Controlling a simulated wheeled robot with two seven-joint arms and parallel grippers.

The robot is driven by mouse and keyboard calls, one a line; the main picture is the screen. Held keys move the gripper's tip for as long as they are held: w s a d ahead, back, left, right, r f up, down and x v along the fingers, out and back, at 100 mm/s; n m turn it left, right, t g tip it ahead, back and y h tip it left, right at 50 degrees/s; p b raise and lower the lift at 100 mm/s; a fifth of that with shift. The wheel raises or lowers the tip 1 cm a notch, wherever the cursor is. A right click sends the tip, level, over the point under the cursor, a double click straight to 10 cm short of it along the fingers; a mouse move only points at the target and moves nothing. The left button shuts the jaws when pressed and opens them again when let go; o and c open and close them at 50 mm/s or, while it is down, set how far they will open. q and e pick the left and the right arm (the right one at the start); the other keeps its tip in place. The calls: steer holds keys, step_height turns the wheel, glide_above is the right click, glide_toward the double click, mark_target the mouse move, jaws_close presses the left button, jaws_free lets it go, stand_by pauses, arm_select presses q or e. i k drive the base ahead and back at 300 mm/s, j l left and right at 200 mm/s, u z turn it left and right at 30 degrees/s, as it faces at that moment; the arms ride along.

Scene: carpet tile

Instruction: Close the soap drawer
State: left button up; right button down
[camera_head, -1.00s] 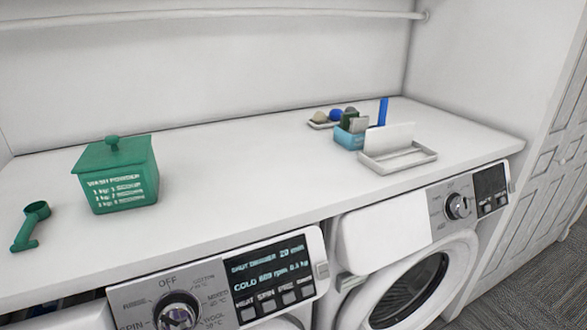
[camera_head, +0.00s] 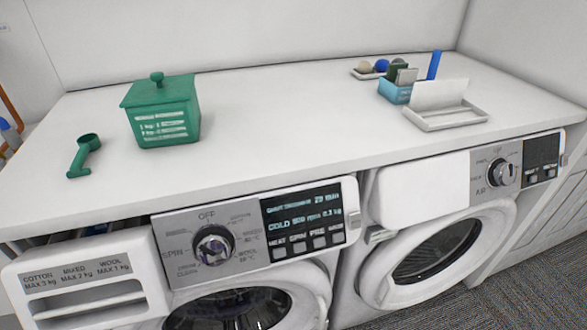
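The soap drawer (camera_head: 88,285) is at the lower left, at the top left corner of the left washing machine (camera_head: 250,228). Its white front carries a label reading cotton, mixed and wool, with a recessed handle below. The drawer stands pulled out from the machine, with dark gaps and compartment edges showing behind its front. Neither of my grippers is in view.
A white counter (camera_head: 300,125) covers both machines. It holds a green wash powder box (camera_head: 163,112), a green scoop (camera_head: 84,155), a blue holder (camera_head: 395,91) and a white tray (camera_head: 446,119). The second machine (camera_head: 425,215) stands at the right, above grey carpet (camera_head: 520,290).

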mark_target(116, 278)
steer(key=u, duration=1.65)
